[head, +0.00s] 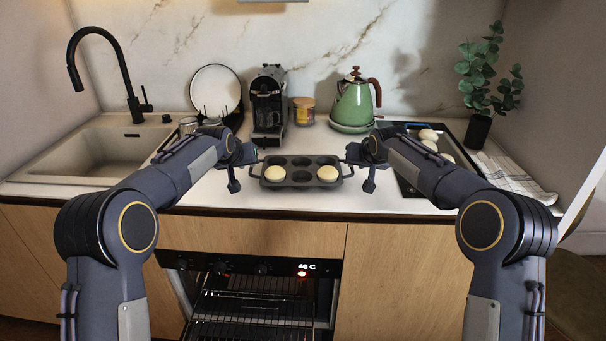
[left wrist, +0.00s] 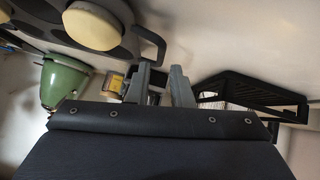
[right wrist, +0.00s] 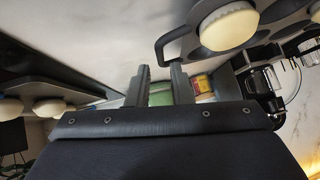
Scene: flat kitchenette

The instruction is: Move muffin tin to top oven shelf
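The dark muffin tin (head: 301,161) sits on the white counter near its front edge, with a pale bun in two of its cups and the others empty. My left gripper (head: 252,164) is at the tin's left handle; the left wrist view shows its fingers (left wrist: 163,82) apart, with the handle (left wrist: 152,44) just beyond them. My right gripper (head: 350,162) is at the right handle; its fingers (right wrist: 160,84) are also apart, near the handle (right wrist: 168,46). Neither clearly encloses a handle. Below the counter, the oven (head: 262,265) shows its wire shelves (head: 255,306).
A sink (head: 85,155) and black tap (head: 125,75) are at left. A coffee machine (head: 268,100), a jar (head: 303,111) and a green kettle (head: 355,103) stand behind the tin. At right are more buns (head: 428,134), a plant (head: 480,90) and a striped towel (head: 510,176).

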